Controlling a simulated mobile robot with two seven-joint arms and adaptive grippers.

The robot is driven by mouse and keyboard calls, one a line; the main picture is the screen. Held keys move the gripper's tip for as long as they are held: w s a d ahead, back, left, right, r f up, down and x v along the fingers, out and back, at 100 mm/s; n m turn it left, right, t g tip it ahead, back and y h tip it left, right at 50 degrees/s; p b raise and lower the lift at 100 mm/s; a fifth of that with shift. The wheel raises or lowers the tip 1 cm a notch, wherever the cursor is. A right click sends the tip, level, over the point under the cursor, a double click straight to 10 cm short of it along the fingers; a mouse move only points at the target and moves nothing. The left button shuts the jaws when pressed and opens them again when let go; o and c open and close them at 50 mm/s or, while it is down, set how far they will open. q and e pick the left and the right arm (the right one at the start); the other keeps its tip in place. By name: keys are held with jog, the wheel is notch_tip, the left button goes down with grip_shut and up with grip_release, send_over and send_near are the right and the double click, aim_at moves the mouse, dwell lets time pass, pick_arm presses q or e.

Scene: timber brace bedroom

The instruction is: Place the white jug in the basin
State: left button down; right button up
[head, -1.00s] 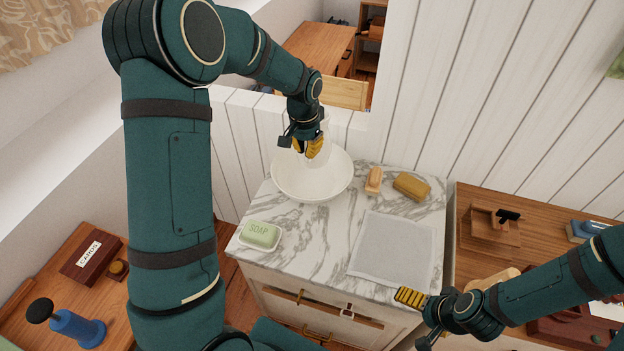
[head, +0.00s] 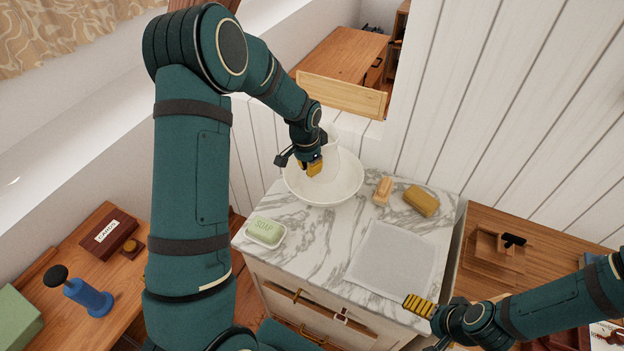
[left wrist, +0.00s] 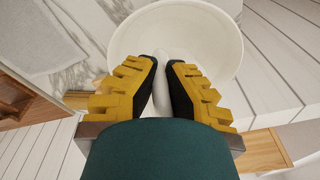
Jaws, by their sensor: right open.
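The white basin (head: 350,188) stands at the back left of the marble-topped cabinet. The white jug (head: 330,146) is within the basin's outline, partly hidden by my left gripper. My left gripper (head: 314,168) has its yellow fingers at the jug. In the left wrist view the basin (left wrist: 232,50) lies beyond the fingers (left wrist: 162,70), and a narrow white part of the jug (left wrist: 168,95) sits between their dark pads. I cannot tell whether the jug touches the basin's bottom. My right gripper (head: 420,306) is open and empty at the cabinet's front right corner.
A green soap on a dish (head: 265,232) lies at the left of the marble top (head: 315,240). A wooden brush (head: 382,190), a yellow-brown block (head: 421,200) and a grey cloth (head: 392,262) are on the right. A white plank wall (head: 480,110) stands behind.

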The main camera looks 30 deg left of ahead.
aim_at(310, 179)
pick_arm(q)
jog(key=shift+w+f, duration=0.1)
jog(key=shift+f, duration=2.45)
pick_arm(e)
jog(key=shift+f, duration=0.1)
pick_arm(q)
jog(key=c, duration=1.5)
grip_release()
jog(key=shift+f, duration=0.1)
pick_arm(e)
jog(key=shift+f, duration=0.1)
pick_arm(q)
jog(key=o, duration=0.4)
jog(key=shift+c, duration=0.2)
